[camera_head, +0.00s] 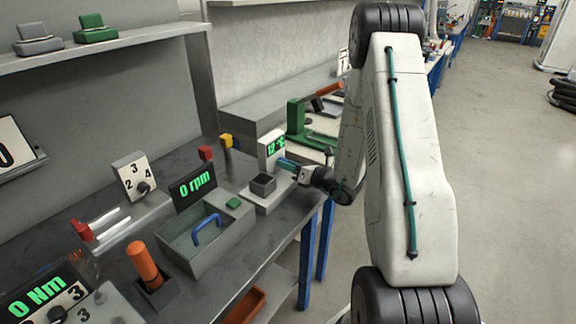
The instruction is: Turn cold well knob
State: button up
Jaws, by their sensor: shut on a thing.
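The cold well (250,199) is a pale unit with a dark square well, on the bench near its front edge. Its upright panel (263,150) carries a green lit temperature display, partly covered by my gripper and hard to read. My gripper (284,163), with teal fingers, reaches in from the right and touches the face of this panel below the display. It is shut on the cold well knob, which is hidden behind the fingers.
Left of the cold well stands a grey open bin (190,258) with a blue handle and a "0 rpm" display (194,187). An orange-handled tool (143,262) stands in a dark holder. A green device (297,116) is just behind my gripper.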

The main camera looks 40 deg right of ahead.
dwell(0.3)
jog(key=o, duration=1)
jog(key=v, duration=0.8)
jog(key=shift+w, duration=0.1)
